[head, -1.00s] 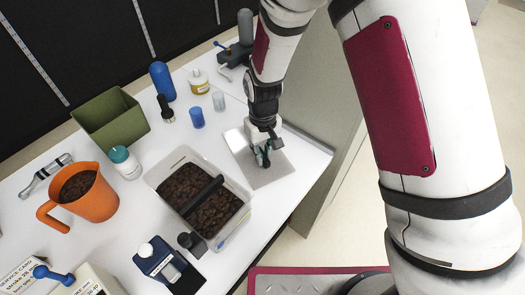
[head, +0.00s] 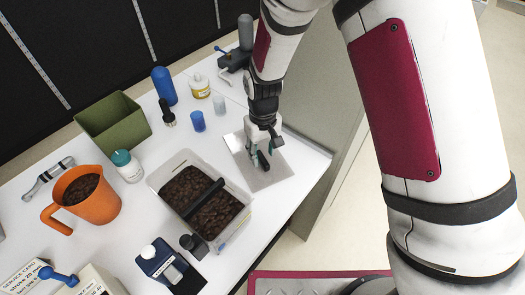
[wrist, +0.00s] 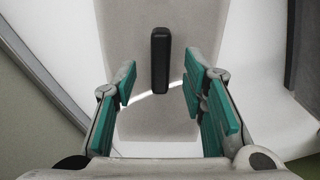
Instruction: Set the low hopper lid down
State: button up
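The hopper lid (head: 267,174) is a flat pale grey plate with a black bar handle. It lies flat on the white counter near the right edge, to the right of the bean hopper. My gripper (head: 260,161) is over the lid, pointing down. In the wrist view the lid (wrist: 140,25) is below my gripper (wrist: 160,78), with its black handle (wrist: 160,60) between the teal finger pads. There are gaps on both sides of the handle, so the gripper is open. In the head view the fingers hide the handle.
The clear hopper (head: 237,232) of coffee beans, with a black bar across it, stands left of the lid. The counter's right edge is close to the lid.

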jog(key=shift+o, duration=0.2)
jog(key=shift+o, duration=1.4)
notch_tip(320, 180, up, 8)
jog(key=p, duration=0.3)
